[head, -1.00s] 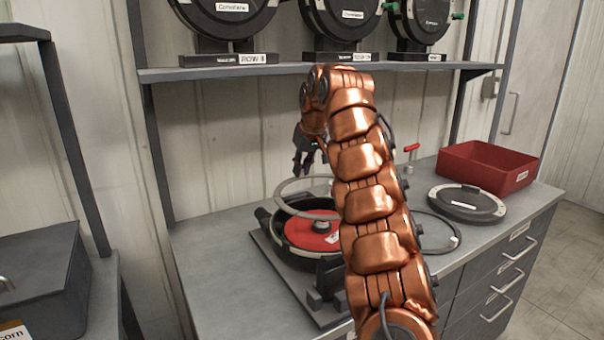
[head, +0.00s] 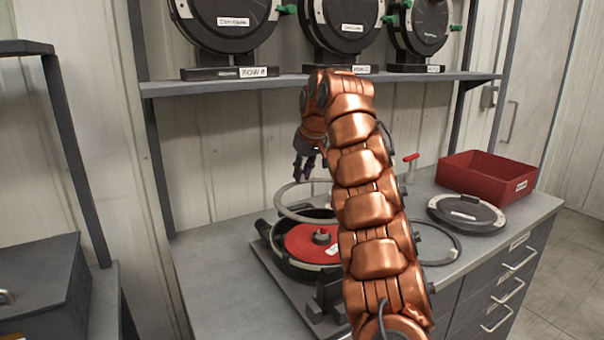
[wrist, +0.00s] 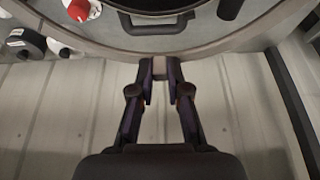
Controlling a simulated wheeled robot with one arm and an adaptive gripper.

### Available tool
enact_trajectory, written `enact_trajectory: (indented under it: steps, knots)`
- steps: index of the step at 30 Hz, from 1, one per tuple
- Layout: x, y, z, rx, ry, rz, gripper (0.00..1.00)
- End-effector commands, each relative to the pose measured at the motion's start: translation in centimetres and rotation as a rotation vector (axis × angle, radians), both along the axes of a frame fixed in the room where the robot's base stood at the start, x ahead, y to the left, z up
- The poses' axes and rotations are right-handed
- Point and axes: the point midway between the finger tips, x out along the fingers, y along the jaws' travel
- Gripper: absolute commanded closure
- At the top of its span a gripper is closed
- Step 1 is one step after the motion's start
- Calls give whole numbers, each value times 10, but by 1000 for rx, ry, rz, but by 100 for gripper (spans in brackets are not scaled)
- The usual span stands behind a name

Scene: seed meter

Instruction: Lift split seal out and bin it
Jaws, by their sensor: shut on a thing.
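The split seal is a thin pale grey ring (head: 281,208), hanging roughly level above the open seed meter. My gripper (head: 306,178) is shut on the ring's far edge; in the wrist view, my fingertips (wrist: 160,72) pinch the ring's wide grey band (wrist: 222,45). The split itself cannot be made out. The meter's round black housing (head: 272,249) sits on a base plate, with a red disc (head: 301,243) and central knob inside. My arm hides the ring's right part and some of the meter. A red open-topped bin (head: 478,183) stands at the counter's back right.
A black round cover (head: 466,212) lies in front of the red bin. A thin dark ring (head: 455,250) lies beside my arm. A red-handled valve (head: 411,158) stands behind. A shelf (head: 300,82) with several meters hangs above. The counter's left front is clear.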

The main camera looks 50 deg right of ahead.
Motion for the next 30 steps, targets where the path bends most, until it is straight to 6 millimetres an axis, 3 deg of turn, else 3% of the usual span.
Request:
enact_trajectory:
  steps: [30]
  knots:
    - [0,0,43,1,0,0,100]
